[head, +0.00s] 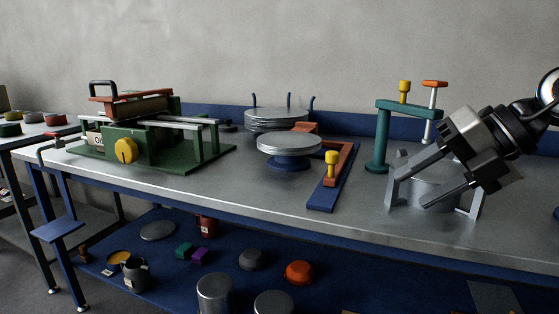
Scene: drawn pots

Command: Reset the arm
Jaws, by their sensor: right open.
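My right gripper (432,192) reaches in from the right edge, over the right part of the metal workbench (330,222). Its two grey fingers are spread apart and point down and to the left. A grey round pot or cylinder (430,180) shows behind and between the fingers; I cannot tell whether they touch it. My left gripper is not in the picture.
A green press-like machine (125,151) stands at the left. A stack of round plates (276,118), a plate on a blue stand (289,143) and a blue-and-orange bracket (330,181) are mid-bench. A teal stand (378,142) is left of the gripper.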

